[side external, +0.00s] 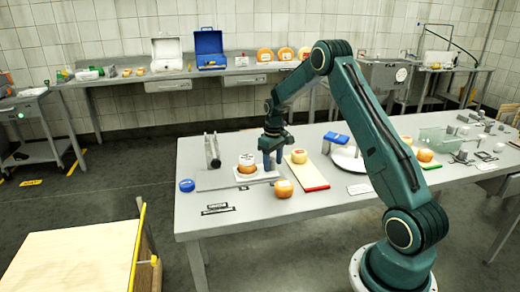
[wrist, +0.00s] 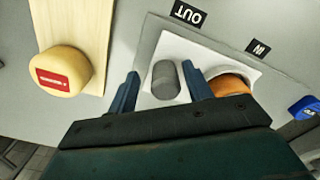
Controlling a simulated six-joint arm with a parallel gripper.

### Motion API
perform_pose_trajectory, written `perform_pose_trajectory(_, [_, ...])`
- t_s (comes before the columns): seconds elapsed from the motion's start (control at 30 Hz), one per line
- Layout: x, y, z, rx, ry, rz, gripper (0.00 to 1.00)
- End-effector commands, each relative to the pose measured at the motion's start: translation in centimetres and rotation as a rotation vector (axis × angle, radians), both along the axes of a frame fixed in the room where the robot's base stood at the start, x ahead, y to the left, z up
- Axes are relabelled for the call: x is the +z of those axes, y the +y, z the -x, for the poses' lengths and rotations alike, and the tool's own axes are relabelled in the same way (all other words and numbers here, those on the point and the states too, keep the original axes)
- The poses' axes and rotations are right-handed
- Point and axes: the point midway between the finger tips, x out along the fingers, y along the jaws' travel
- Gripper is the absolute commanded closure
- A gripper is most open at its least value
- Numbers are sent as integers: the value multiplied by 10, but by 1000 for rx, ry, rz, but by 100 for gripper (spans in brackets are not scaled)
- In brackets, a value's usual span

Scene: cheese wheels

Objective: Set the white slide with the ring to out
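The white slide (wrist: 193,49) lies on a grey plate (wrist: 147,39) in the wrist view. It carries an upright grey cylindrical knob (wrist: 165,81) and, to its right, a pale ring (wrist: 226,73) around an orange cheese wheel (wrist: 233,87). The OUT label (wrist: 187,14) is beyond the knob, and the IN label (wrist: 257,47) is beyond the ring side. My gripper (wrist: 160,69) is open, with its fingers on either side of the knob and gaps visible. In the side view, my gripper (side external: 273,160) points down just right of the ringed cheese wheel (side external: 247,163); the knob is hidden there.
A wooden board (wrist: 75,25) with a red-labelled cheese (wrist: 62,74) lies left of the plate in the wrist view. A blue lid-like object (side external: 186,185) is on the opposite side. A grey upright stand (side external: 212,151) is behind the plate. The table's front left is mostly clear.

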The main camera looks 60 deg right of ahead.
Motion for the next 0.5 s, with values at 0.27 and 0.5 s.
perform_pose_trajectory(0.27, [3,1,-1,3,-1,-1,50])
perform_pose_trajectory(0.5, [23,1,-2,3,-4,1,50])
